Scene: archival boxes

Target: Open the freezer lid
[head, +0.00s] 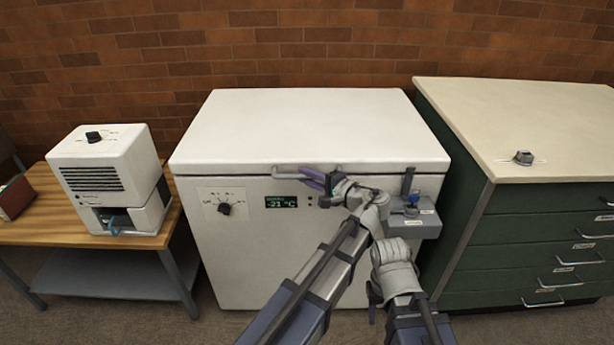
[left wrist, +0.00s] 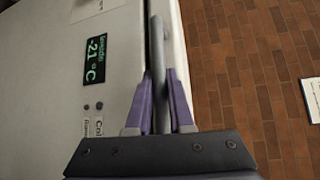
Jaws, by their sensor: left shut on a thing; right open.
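The white chest freezer (head: 250,265) stands against the wall in the head view, with its lid (head: 310,120) lying flat and closed on top. A grey bar handle (head: 290,177) runs along the lid's front edge. My left gripper (head: 318,178) is shut on this handle. In the left wrist view the handle (left wrist: 158,50) runs between the two purple fingers of the left gripper (left wrist: 160,108). My right gripper (head: 373,303) hangs low in front of the freezer, open and apart from the handle; its fingertips are partly hidden by its arm.
A grey box with a dark upright piece (head: 412,225) sits at the freezer's front right. A dial (head: 225,208) and a display (head: 281,201) are on its front. A green drawer cabinet (head: 450,160) stands close on the right, a wooden table (head: 60,215) with a white device (head: 112,170) on the left.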

